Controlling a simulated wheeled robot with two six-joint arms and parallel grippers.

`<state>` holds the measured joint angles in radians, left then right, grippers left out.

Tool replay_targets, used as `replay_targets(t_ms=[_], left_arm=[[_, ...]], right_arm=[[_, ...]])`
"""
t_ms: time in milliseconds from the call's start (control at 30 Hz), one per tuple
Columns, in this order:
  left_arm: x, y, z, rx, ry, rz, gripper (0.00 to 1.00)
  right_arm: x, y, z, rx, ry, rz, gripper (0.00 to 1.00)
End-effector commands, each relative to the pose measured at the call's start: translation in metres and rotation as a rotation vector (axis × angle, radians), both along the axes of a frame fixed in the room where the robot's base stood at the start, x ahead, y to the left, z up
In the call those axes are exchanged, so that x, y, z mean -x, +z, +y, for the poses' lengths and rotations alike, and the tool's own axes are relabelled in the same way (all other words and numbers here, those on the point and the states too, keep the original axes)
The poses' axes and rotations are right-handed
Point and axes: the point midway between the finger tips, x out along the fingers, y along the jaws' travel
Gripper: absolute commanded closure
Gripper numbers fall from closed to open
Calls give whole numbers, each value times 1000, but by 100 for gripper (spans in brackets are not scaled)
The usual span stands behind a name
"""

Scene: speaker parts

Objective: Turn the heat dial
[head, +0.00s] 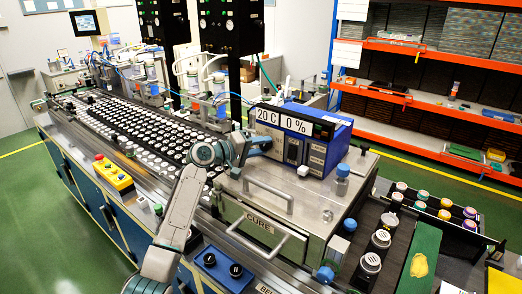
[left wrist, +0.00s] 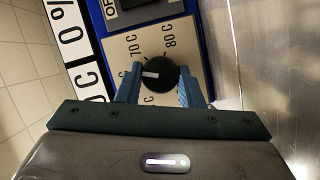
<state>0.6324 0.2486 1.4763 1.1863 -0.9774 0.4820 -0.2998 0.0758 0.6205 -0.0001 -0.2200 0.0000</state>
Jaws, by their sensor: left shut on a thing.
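The heat dial (left wrist: 160,76) is a round black knob with a white pointer line. It sits on a beige panel marked 70 C and 80 C, and its line points left in the left wrist view. My left gripper (left wrist: 157,90) has its blue fingers on both sides of the dial, shut on it. In the head view my left gripper (head: 262,144) reaches the front of the blue control box (head: 335,150), and I cannot make out the dial there. Signs on the box read 20 C and 0 %. My right gripper is not in view.
The box stands on a steel oven marked CURE (head: 258,224) with bar handles. A conveyor of white round parts (head: 125,125) runs behind my left arm. A yellow button box (head: 113,175) is at left. Jars (head: 370,264) and a green tray (head: 417,262) are at right.

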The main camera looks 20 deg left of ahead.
Motion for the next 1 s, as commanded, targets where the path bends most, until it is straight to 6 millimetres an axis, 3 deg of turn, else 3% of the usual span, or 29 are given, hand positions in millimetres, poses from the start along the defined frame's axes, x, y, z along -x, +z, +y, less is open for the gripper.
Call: replay_targets(t_ms=[400,1000], left_arm=[[0,-4,1,206,1,77,89],[0,-3,0,245,0,92,89]], right_arm=[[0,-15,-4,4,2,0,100],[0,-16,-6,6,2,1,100]])
